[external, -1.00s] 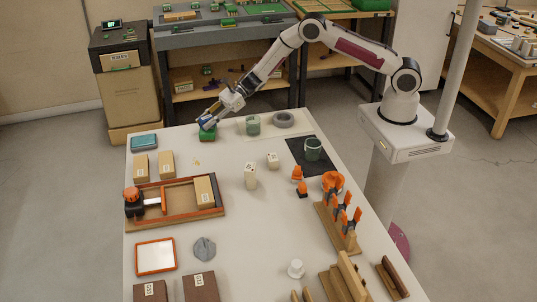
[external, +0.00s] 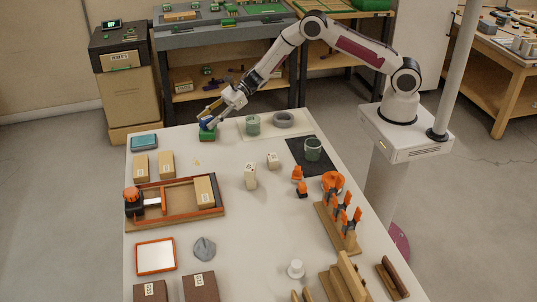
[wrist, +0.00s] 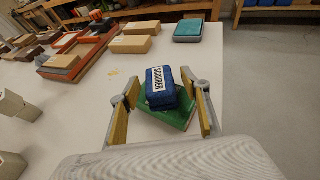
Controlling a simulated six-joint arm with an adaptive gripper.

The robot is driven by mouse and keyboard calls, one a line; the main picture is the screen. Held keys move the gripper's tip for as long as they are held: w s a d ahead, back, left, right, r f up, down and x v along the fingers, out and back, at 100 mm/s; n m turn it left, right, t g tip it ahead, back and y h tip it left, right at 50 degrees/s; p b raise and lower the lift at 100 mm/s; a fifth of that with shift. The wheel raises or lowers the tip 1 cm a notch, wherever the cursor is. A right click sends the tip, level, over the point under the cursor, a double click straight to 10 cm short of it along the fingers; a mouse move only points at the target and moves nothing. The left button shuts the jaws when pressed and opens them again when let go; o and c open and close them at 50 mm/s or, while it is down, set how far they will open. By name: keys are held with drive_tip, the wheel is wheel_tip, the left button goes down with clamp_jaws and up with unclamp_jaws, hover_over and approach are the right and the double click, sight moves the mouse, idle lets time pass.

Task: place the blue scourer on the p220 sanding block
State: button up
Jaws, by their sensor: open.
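The blue scourer (wrist: 161,89), with a white "SCOURER" label, lies on top of a green block (wrist: 172,112) in the wrist view. In the external view the scourer (external: 208,126) and the green block (external: 207,135) are at the table's far edge. My gripper (wrist: 165,108) is open, its two yellow-brown fingers standing either side of the pair with visible gaps. Labelled tan blocks (external: 140,166), (external: 167,164), (external: 204,190) and brown blocks (external: 150,291), (external: 201,287) are on the left side; their labels are too small to tell which is p220.
A teal-topped box (external: 144,142) is left of the green block. An orange-edged wooden tray (external: 174,203) holds one tan block. The table's middle has clear room.

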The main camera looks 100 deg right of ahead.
drive_tip(key=v, duration=1)
drive_tip(key=shift+s+d, duration=0.2)
drive_tip(key=shift+s, duration=0.15)
drive_tip(key=shift+r, duration=0.15)
wheel_tip(320, 180, up, 14)
drive_tip(key=m+h, duration=0.5)
drive_tip(key=m, duration=0.5)
drive_tip(key=s+a+r+m+g+h, duration=0.1)
drive_tip(key=s+a+r+m+h, duration=0.3)
drive_tip(key=s+r+m, duration=0.55)
drive_tip(key=s+a+m+g+y, duration=0.1)
drive_tip(key=s+a+m+g, duration=0.1)
drive_tip(key=s+a+m, duration=0.4)
drive_tip(key=s+a+f+m+g+y, duration=0.1)
drive_tip(key=s+a+m, duration=0.6)
drive_tip(key=s, duration=0.8)
drive_tip(key=s+a+m+g+y, duration=0.2)
drive_tip(key=s+a+m, duration=0.5)
drive_tip(key=s, duration=0.4)
drive_tip(key=shift+f+m+g, duration=0.4)
drive_tip(key=shift+m, duration=0.05)
